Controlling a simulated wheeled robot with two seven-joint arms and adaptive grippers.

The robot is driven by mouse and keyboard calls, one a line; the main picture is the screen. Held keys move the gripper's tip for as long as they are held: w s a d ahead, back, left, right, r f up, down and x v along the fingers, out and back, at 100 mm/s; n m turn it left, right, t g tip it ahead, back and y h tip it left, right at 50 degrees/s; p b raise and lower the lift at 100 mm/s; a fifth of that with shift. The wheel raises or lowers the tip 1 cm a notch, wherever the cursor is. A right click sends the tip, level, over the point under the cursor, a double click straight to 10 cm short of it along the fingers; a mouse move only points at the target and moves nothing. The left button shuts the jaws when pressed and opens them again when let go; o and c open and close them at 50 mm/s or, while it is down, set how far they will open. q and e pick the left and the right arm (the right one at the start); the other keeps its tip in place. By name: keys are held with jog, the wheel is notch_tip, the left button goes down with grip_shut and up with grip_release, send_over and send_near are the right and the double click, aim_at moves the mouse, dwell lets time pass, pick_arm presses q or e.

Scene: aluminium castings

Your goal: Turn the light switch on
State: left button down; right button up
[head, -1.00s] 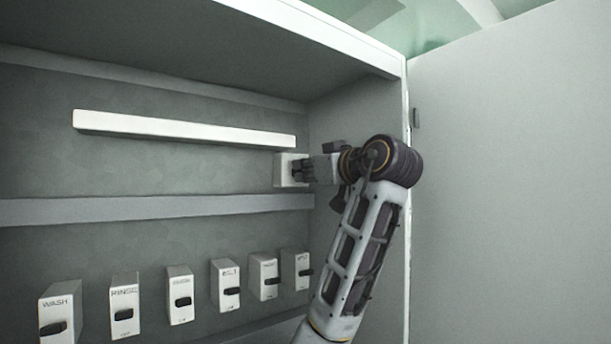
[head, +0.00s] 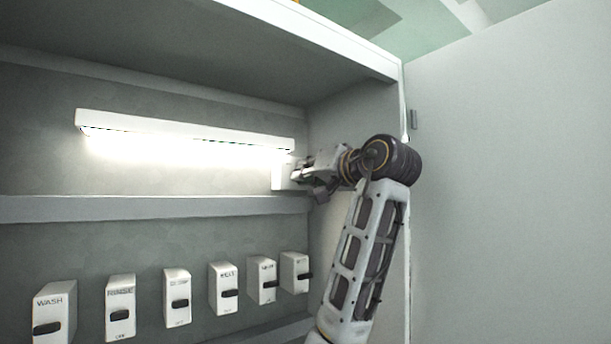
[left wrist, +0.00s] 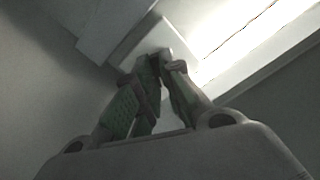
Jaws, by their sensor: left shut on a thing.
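The light switch (head: 280,182) is a small white box on the cabinet's back wall, just under the right end of the lamp. The lamp (head: 185,128) is a long white bar, and it is lit along its underside. My left gripper (head: 297,174) is at the switch, reaching in from the right, and covers part of it. In the left wrist view the fingers (left wrist: 162,62) are shut on the switch's small dark lever, and the white switch box (left wrist: 140,40) shows behind them. The lever itself is mostly hidden by the fingertips. My right gripper is out of view.
A grey rail (head: 150,208) runs across the back wall below the lamp. Under it is a row of several white switch boxes with dark levers, one marked WASH (head: 54,310). The open cabinet door (head: 500,200) stands at the right. A shelf edge (head: 330,40) is above.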

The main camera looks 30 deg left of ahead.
pick_arm(q)
jog(key=shift+m, duration=0.4)
jog(key=c, duration=1.5)
grip_release()
jog(key=shift+c, duration=0.2)
jog(key=v, duration=1.2)
